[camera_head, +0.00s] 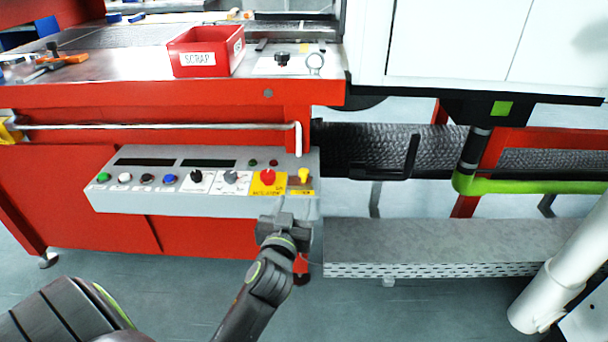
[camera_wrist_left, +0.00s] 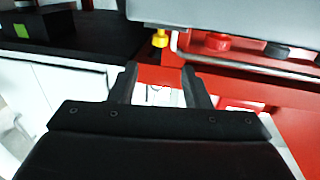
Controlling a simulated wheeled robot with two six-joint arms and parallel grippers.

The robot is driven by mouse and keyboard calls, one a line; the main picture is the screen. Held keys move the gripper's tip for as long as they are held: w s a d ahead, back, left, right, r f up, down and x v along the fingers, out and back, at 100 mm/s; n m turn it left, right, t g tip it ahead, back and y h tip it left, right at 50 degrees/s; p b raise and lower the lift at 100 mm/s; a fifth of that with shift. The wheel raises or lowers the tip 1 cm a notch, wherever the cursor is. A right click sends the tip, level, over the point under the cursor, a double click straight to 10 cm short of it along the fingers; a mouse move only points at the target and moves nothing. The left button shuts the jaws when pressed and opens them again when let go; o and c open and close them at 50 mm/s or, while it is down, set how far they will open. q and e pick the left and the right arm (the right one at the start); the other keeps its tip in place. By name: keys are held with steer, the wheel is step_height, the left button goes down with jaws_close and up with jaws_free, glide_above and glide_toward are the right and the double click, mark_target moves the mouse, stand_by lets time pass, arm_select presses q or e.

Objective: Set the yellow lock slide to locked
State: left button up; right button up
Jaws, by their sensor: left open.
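The yellow lock slide (camera_head: 304,176) is a small yellow knob at the right end of the grey control panel (camera_head: 205,205), just right of a red button on a yellow plate (camera_head: 268,178). Its setting cannot be read here. In the left wrist view, the yellow slide (camera_wrist_left: 160,38) shows beyond the fingertips, near the upper middle. My left gripper (camera_head: 283,215) is in front of the panel's lower right edge, below the slide and apart from it. In the left wrist view, my left gripper (camera_wrist_left: 159,72) has its two fingers apart with nothing between them. My right gripper is out of view.
A red scrap bin (camera_head: 205,52) stands on the bench above. A grey perforated beam (camera_head: 450,245) lies to the right.

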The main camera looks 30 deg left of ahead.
mark_target(303, 176)
arm_select(q)
steer(key=b+x, duration=0.1)
steer(key=x, duration=1.1)
steer(key=shift+w+a, duration=0.15)
steer(key=shift+w, duration=0.2)
steer(key=shift+c, duration=0.2)
jaws_close()
